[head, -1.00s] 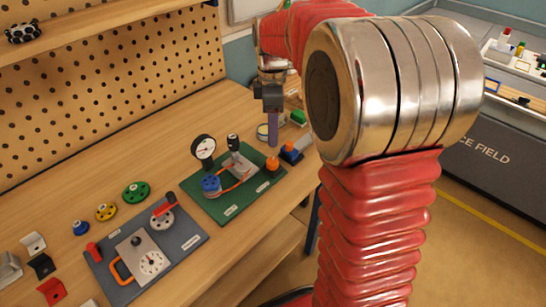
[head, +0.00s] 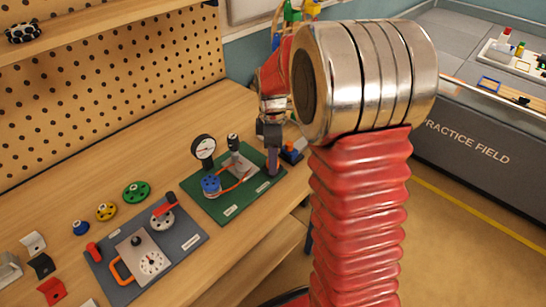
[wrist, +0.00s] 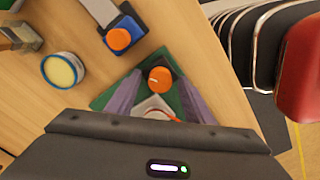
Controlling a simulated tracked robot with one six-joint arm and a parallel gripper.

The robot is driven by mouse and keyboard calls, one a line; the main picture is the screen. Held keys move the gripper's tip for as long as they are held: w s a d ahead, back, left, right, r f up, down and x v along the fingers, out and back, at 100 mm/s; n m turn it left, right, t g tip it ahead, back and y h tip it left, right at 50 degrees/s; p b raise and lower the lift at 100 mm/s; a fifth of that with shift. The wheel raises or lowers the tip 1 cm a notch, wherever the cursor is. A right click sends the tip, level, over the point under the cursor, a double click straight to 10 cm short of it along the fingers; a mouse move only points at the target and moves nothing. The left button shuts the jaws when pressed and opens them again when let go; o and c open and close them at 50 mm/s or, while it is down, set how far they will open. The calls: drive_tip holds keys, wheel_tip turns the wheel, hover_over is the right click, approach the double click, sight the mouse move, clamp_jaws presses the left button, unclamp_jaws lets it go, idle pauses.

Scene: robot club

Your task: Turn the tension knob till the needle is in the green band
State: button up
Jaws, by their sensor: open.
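The orange tension knob (wrist: 160,80) shows in the wrist view with a pale mark on its top. It stands at the corner of the green board (head: 232,210). My gripper (wrist: 159,86) is open, with its purple fingers on either side of the knob; I cannot tell whether they touch it. In the head view my gripper (head: 272,170) points down at the board's right end and hides the knob. The round gauge (head: 203,147) has a black rim and white face; its needle and green band are too small to read. A blue spool (head: 211,184) carries an orange belt.
A blue box with an orange button (wrist: 118,38) and a round tin (wrist: 62,70) stand close to the board. A grey board (head: 140,262) with a dial and red-handled lever lies to the left. Yellow and green round parts lie behind it.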

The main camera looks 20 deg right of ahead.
drive_tip(key=shift+c, duration=0.3)
drive_tip(key=c, duration=1)
drive_tip(key=shift+m, duration=0.4)
drive_tip(key=m, duration=0.9)
drive_tip(key=shift+m, duration=0.4)
drive_tip(key=m, duration=0.3)
drive_tip(key=shift+m, duration=0.4)
